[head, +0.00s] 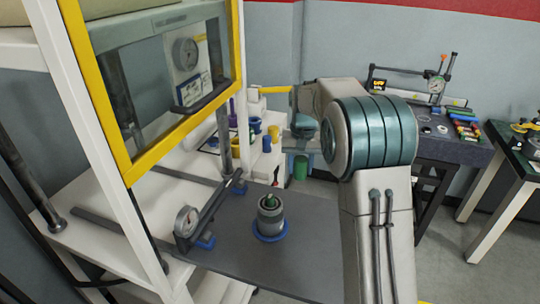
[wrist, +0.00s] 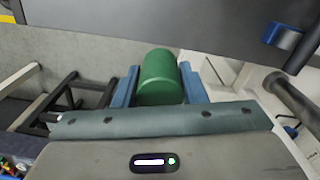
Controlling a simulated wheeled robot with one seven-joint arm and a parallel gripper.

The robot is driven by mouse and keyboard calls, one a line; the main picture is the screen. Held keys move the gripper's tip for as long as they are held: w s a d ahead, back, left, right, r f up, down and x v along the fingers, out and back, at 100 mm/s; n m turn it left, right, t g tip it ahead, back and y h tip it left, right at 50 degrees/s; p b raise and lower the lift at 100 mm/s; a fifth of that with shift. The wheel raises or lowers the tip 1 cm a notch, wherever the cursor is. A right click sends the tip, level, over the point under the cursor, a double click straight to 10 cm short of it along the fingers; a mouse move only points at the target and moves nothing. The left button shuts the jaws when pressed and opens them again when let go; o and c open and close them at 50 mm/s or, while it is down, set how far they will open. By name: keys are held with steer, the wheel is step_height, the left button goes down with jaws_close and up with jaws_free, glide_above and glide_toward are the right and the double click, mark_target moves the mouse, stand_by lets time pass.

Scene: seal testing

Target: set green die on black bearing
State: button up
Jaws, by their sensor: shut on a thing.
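The green die (wrist: 162,78) is a plain green cylinder between the two blue fingers of my gripper (wrist: 158,86) in the wrist view. The fingers are shut on its sides. In the head view, the green die (head: 300,168) hangs below my gripper (head: 300,160), behind the grey plate and right of the white bench, apart from any surface I can make out. I cannot pick out the black bearing for certain. A dark grey ringed stack (head: 270,214) with a small green top stands upright on a blue ring on the grey plate.
A yellow-framed window (head: 128,165) stands at left. Colored parts sit on the white bench (head: 180,178). A dark table (head: 450,148) with small parts stands at right. My arm hides part of the middle.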

mark_target(270, 196)
steer(key=s+a+r+m+p, duration=0.1)
steer(key=s+a+r, duration=0.2)
steer(key=s, duration=0.1)
steer(key=s+a+r+m+p, duration=0.1)
steer(key=s+a+r, duration=0.2)
steer(key=s+r, duration=0.1)
steer(key=s+a+r+m+p, duration=0.1)
steer(key=s+a+r, duration=0.1)
steer(key=s, duration=0.3)
steer(key=shift+s+a+r, duration=0.3)
steer(key=shift+a+r, duration=0.1)
steer(key=shift+r, duration=0.25)
steer(key=shift+s+a, duration=0.1)
steer(key=shift+s, duration=0.05)
steer(key=shift+f, duration=0.2)
steer(key=shift+f+b, duration=1.45)
steer(key=shift+f, duration=0.05)
steer(key=shift+f, duration=0.15)
steer(key=shift+f+b, duration=0.85)
steer(key=shift+f, duration=0.35)
steer(key=shift+f, duration=0.3)
steer(key=o, duration=1)
